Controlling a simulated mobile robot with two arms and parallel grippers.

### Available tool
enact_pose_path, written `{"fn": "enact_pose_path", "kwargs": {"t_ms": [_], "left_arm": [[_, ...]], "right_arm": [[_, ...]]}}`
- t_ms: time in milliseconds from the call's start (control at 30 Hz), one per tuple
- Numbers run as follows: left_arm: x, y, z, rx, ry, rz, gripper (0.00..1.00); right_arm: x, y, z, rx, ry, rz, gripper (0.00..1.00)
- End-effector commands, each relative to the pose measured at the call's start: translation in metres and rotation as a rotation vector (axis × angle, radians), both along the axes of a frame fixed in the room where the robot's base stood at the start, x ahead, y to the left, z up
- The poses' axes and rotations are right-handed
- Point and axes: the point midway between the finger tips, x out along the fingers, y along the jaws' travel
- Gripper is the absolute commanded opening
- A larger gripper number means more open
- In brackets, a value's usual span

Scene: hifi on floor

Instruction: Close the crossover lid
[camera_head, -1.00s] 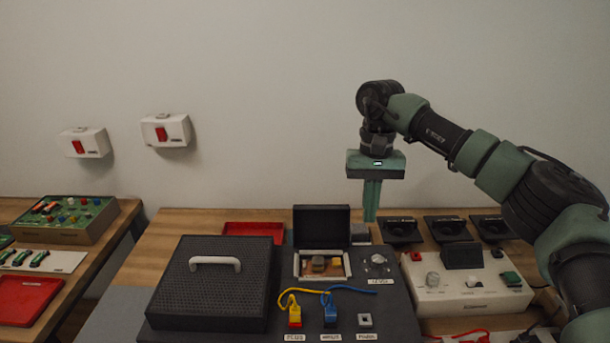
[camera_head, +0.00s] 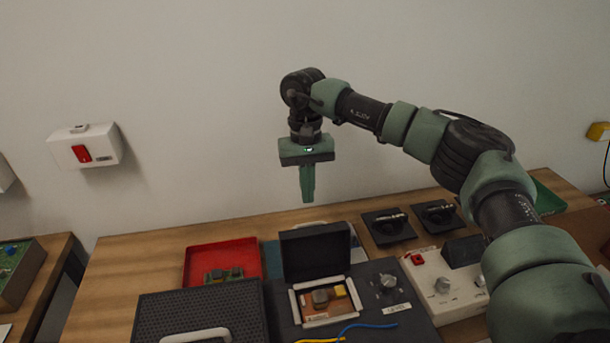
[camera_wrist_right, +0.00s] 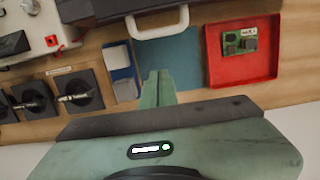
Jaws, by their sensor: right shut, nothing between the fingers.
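The crossover lid (camera_head: 315,252) is a black panel standing open, upright at the back of a shallow white-framed compartment. The compartment (camera_head: 327,302) holds an orange-brown board with a dark and a yellow component. My right gripper (camera_head: 307,198) is shut and empty, pointing down above and behind the lid, apart from it. My left gripper is not seen.
A red tray (camera_head: 222,262) with a green board lies left of the lid. A black perforated panel with a white handle (camera_head: 195,337) is in front of it. A knob (camera_head: 388,283) is right of the compartment. Black terminal plates (camera_head: 388,227) and a white box (camera_head: 440,283) stand further right.

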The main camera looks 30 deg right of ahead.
Motion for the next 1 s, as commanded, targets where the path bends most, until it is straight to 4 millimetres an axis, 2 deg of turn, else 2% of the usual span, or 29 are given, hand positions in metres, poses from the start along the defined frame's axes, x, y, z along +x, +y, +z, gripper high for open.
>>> {"fn": "enact_pose_path", "kwargs": {"t_ms": [200, 500, 1000], "left_arm": [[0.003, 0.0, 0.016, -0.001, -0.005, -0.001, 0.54], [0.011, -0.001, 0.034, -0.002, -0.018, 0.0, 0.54], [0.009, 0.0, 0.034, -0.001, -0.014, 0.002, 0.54]], "right_arm": [[-0.007, 0.001, -0.046, -0.001, 0.004, 0.001, 0.0], [-0.035, 0.009, -0.03, 0.0, 0.0, 0.0, 0.0], [-0.04, 0.011, -0.03, 0.0, -0.001, -0.001, 0.0]]}}
